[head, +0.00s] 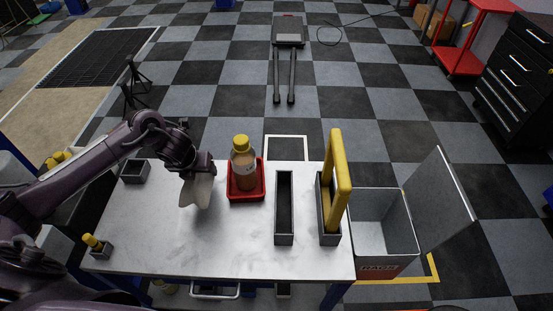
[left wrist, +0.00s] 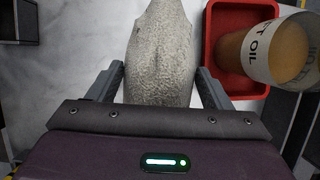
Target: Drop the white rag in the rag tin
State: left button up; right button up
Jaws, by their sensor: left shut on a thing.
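The white rag (head: 196,190) hangs from my left gripper (head: 198,172) over the left part of the white table. In the left wrist view the rag (left wrist: 160,55) is between the two fingers of my left gripper (left wrist: 160,85), which is shut on it. The rag tin (head: 383,222) is a grey open box at the right of the table, with its lid (head: 438,205) swung up to the right and a red label with partly hidden lettering on its front. The rag is well left of the tin. My right gripper is not in view.
A red tray (head: 262,190) holds an oil bottle (head: 243,165), close right of the rag. A narrow grey bin (head: 284,225) and a holder with a tall yellow handle (head: 340,175) stand between rag and tin. Small grey bins (head: 135,171) sit at left. The table's front middle is clear.

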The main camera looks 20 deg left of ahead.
aim_at(357, 247)
jog(key=k, duration=0.95)
